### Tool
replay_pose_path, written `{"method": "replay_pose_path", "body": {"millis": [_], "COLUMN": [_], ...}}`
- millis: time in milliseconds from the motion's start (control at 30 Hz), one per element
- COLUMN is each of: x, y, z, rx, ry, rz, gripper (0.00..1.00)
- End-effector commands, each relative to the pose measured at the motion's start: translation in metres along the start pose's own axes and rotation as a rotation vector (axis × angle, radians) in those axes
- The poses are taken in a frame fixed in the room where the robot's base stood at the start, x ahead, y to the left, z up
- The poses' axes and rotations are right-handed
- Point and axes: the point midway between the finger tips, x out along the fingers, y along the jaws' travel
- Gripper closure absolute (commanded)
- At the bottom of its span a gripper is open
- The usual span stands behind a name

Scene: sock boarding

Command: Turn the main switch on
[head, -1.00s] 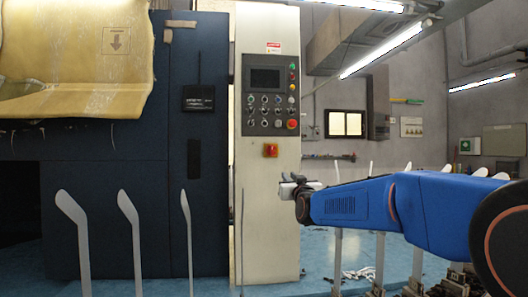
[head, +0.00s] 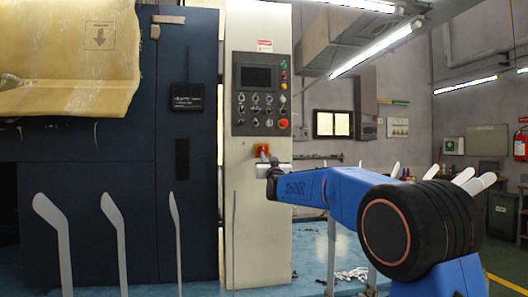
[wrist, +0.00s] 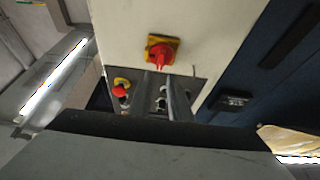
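The main switch is a red rotary knob on a yellow plate, low on the pale control cabinet (head: 243,210). In the head view the switch (head: 262,149) shows just above my gripper (head: 268,168), which hides its lower edge. In the wrist view the red knob (wrist: 159,55) sits just beyond the fingertips of my gripper (wrist: 160,76). The two fingers are apart with nothing held between them. I see no clear contact between fingers and knob.
A control panel (head: 259,93) with a dark screen, several buttons and a red emergency button (head: 283,124) is above the switch. Dark blue machine panels (head: 140,150) stand left. Pale upright boards (head: 115,235) stand in front of the machine.

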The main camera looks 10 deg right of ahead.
Motion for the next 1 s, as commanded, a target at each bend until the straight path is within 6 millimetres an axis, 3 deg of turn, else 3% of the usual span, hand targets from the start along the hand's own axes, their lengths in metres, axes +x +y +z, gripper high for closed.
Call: {"method": "replay_pose_path", "body": {"millis": [200, 433, 933, 1000], "x": [0.037, 0.065, 0.075, 0.075], "y": [0.0, 0.001, 0.0, 0.0], "z": [0.0, 0.0, 0.0, 0.0], "rx": [0.001, 0.0, -0.001, 0.0], "ry": [0.001, 0.0, 0.0, 0.0], "rz": [0.001, 0.001, 0.001, 0.001], "gripper": [0.82, 0.82, 0.82, 0.99]}}
